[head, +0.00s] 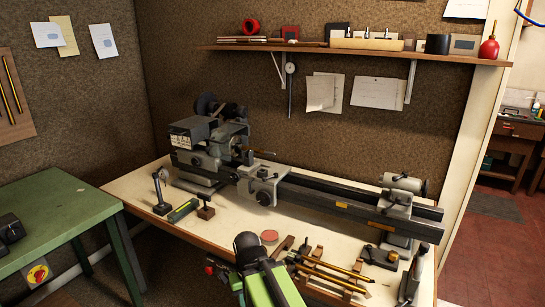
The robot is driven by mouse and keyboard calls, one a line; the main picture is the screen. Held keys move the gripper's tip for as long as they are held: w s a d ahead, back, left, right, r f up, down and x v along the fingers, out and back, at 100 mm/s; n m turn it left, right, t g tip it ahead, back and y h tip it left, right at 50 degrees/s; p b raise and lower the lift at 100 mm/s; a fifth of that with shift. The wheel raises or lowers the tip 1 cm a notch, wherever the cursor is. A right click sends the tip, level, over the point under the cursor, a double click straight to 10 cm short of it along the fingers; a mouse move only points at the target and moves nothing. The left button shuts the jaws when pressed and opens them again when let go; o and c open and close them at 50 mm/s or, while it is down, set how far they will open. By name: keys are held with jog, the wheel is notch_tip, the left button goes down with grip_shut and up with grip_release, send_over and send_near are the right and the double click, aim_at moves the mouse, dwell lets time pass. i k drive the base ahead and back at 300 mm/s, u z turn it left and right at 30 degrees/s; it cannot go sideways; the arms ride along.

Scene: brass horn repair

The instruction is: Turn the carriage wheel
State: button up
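A grey metal lathe stands along the bench. Its carriage (261,179) sits on the dark bed (330,199), just right of the headstock (205,145). A small round wheel (264,198) is on the carriage's front face, the likely carriage wheel; its rim and handle are too small to make out. My green and black arm rises from the bottom edge in front of the bench, below and apart from the carriage. I can make out no gripper fingers.
The tailstock (400,194) is at the bed's right end. Stands and a small block are on the bench front left of the carriage. A red-topped tin (269,237), a tool rack (325,275) and several tools lie front right. A green table (60,215) is left.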

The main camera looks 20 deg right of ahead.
aim_at(263, 196)
jog(key=z, duration=0.1)
jog(key=k, duration=0.4)
jog(key=u, duration=0.25)
jog(key=i, duration=0.8)
jog(key=u, duration=1.4)
jog(key=k, duration=0.45)
jog(key=u, duration=0.15)
jog(key=i, duration=0.5)
jog(key=u, duration=0.1)
